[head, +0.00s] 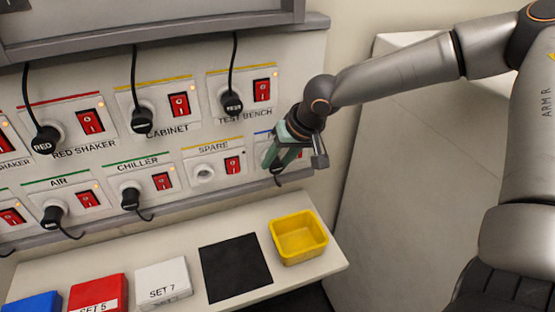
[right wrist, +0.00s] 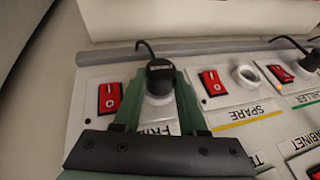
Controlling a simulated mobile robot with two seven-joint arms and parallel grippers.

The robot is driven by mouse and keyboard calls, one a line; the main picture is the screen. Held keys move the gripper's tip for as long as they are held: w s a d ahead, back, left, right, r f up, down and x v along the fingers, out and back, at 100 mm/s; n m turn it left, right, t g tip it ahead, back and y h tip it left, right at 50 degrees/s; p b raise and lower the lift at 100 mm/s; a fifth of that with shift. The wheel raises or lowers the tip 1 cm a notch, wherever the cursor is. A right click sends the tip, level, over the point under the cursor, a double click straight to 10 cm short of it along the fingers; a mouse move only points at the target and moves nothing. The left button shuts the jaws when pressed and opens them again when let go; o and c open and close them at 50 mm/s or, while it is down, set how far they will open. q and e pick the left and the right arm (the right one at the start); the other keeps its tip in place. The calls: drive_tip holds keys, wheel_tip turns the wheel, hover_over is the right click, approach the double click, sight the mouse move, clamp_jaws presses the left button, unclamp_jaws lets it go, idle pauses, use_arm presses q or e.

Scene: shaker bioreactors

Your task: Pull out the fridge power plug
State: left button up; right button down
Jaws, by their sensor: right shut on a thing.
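The fridge power plug (right wrist: 160,72) is black with a cable curling off its far side. It sits at the white round socket of the panel lettered "FRI…", the rest of the word being covered. In the right wrist view my right gripper (right wrist: 159,80) has its green fingers on both sides of the plug, shut on it. I cannot tell whether the plug is fully seated in the socket. In the head view the right gripper (head: 275,158) hides most of the plug and the panel. The panel's red switch (right wrist: 109,97) is beside the plug. My left gripper is not in view.
The empty SPARE socket (head: 204,173) and its switch are next to the fridge panel. Other black plugs, such as TEST BENCH (head: 232,103) and CHILLER (head: 130,199), are close by. Below, a shelf holds a yellow tray (head: 299,238), a black mat (head: 235,267) and coloured boxes.

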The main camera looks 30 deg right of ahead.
drive_tip(key=shift+s, duration=0.1)
idle(0.3)
drive_tip(key=shift+s+a, duration=0.15)
drive_tip(key=shift+s, duration=0.4)
drive_tip(key=shift+s+a, duration=0.1)
drive_tip(key=shift+s, duration=0.2)
drive_tip(key=shift+s+a+b, duration=0.1)
drive_tip(key=shift+s+b, duration=0.2)
drive_tip(key=shift+s, duration=0.1)
drive_tip(key=shift+s+a, duration=0.2)
drive_tip(key=shift+s, duration=0.5)
drive_tip(key=shift+s+a, duration=0.15)
drive_tip(key=shift+s, duration=0.55)
